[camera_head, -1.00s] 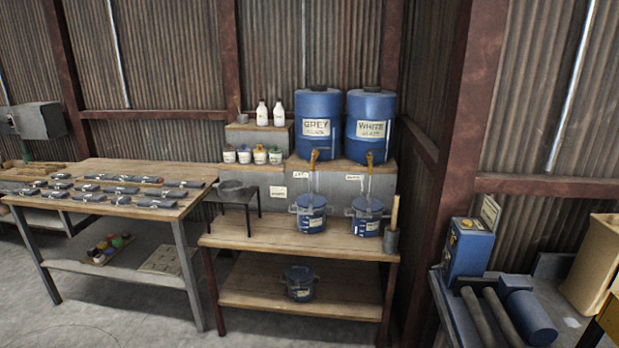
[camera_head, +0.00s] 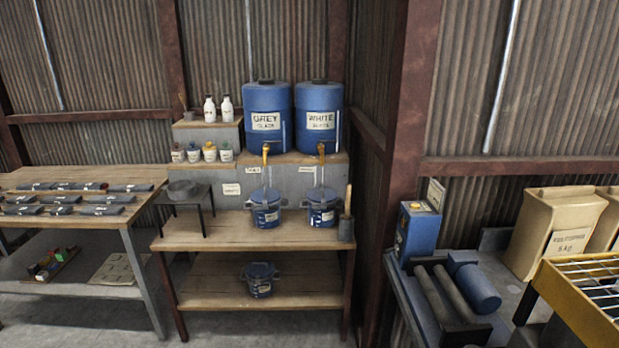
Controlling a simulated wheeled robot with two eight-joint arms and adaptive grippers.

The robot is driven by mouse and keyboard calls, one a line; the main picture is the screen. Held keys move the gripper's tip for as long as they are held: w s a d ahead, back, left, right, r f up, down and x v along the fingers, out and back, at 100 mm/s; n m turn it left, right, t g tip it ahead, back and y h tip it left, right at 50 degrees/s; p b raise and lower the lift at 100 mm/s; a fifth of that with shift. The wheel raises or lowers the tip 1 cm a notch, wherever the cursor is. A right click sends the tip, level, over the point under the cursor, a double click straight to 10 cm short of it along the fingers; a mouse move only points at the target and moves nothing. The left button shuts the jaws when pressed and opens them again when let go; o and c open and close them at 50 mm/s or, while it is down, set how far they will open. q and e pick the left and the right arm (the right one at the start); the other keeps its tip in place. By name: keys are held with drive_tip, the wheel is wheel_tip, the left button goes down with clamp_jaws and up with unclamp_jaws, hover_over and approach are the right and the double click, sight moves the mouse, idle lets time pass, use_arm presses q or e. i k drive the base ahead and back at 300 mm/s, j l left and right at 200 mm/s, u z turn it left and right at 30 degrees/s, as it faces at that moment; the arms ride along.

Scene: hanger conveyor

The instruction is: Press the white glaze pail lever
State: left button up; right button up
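The blue drum labelled WHITE (camera_head: 319,121) stands on the raised grey block, right of the blue drum labelled GREY (camera_head: 266,120). Each has a small orange-brown tap or lever at its lower front; the white one's lever (camera_head: 321,149) hangs above a small blue pail (camera_head: 321,208). A second blue pail (camera_head: 266,209) stands below the grey drum's lever (camera_head: 265,150). A thin pale line runs from each lever toward the pail below. Neither of my grippers is in view.
The drums and pails are on a wooden two-level bench (camera_head: 220,236), with another blue pail (camera_head: 260,280) on its lower shelf. A table with grey pieces (camera_head: 130,215) is at left. A blue box (camera_head: 417,235), rollers and a yellow rack (camera_head: 575,300) are at right.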

sight(331, 208)
drive_tip(key=i+j, duration=0.15)
drive_tip(key=i, duration=0.45)
drive_tip(key=i+j, duration=0.15)
drive_tip(key=i, duration=0.45)
drive_tip(key=i+j, duration=0.15)
drive_tip(key=i, duration=0.45)
drive_tip(key=z, duration=0.05)
